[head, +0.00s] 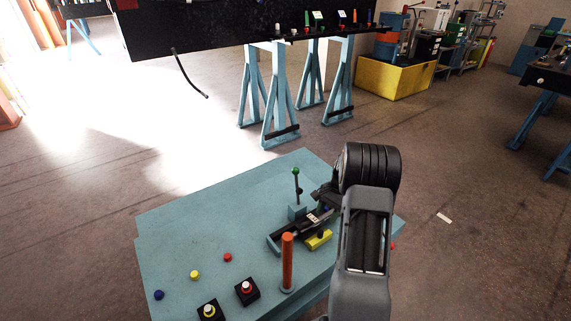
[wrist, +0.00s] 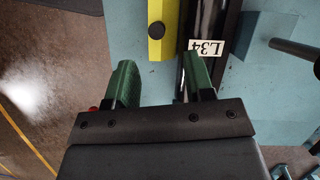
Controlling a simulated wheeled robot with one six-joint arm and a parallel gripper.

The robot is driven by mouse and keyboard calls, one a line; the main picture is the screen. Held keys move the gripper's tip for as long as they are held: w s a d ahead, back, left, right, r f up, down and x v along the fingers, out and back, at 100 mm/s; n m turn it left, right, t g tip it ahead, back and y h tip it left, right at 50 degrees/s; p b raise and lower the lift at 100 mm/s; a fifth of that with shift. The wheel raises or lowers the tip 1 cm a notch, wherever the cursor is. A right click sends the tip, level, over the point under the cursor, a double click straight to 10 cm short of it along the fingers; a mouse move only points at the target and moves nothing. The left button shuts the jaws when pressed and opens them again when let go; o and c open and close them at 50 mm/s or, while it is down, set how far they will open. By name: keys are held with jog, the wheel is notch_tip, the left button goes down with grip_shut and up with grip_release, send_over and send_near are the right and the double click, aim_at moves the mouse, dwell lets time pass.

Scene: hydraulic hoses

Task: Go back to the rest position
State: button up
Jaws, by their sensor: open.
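My gripper (wrist: 160,78) is open and empty in the wrist view, its two green fingers pointing at the light blue table (head: 175,225). A yellow block (wrist: 163,40) with a dark round spot lies beyond the gap between the fingers. In the head view my arm reaches over the table's right side, and the gripper's fingers are mostly hidden beside the black fixture (head: 285,238) and the yellow block (head: 318,240).
An upright orange cylinder (head: 287,262) and a green-knobbed lever (head: 296,185) stand close to my arm. Two black button boxes (head: 246,292) (head: 209,310) and small coloured caps (head: 195,274) are at the table's front left. A black-topped bench (head: 215,30) stands behind, across open floor.

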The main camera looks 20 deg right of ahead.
jog(key=shift+s+f+n, duration=0.2)
jog(key=shift+f+n, duration=0.1)
jog(key=shift+n, duration=0.1)
jog(key=shift+s+a+f+n, duration=0.2)
jog(key=shift+s, duration=0.25)
jog(key=shift+s+a+f+n, duration=0.15)
jog(key=shift+s+f+n, duration=0.05)
jog(key=shift+s, duration=0.2)
jog(key=s+a+r+n+t+h+p, duration=0.1)
jog(key=s+a+r+n+p, duration=0.3)
jog(key=r, duration=0.9)
jog(key=s+a+r+n+t+h+p, duration=0.1)
jog(key=s+a+r+n+p, duration=0.3)
jog(key=a+r+p, duration=0.5)
jog(key=s+a+r+n+t+h+p, duration=0.2)
jog(key=a+r+p, duration=0.5)
jog(key=r, duration=1.1)
jog(key=s+a+n+t, duration=0.1)
jog(key=s+n, duration=0.1)
jog(key=s, duration=0.1)
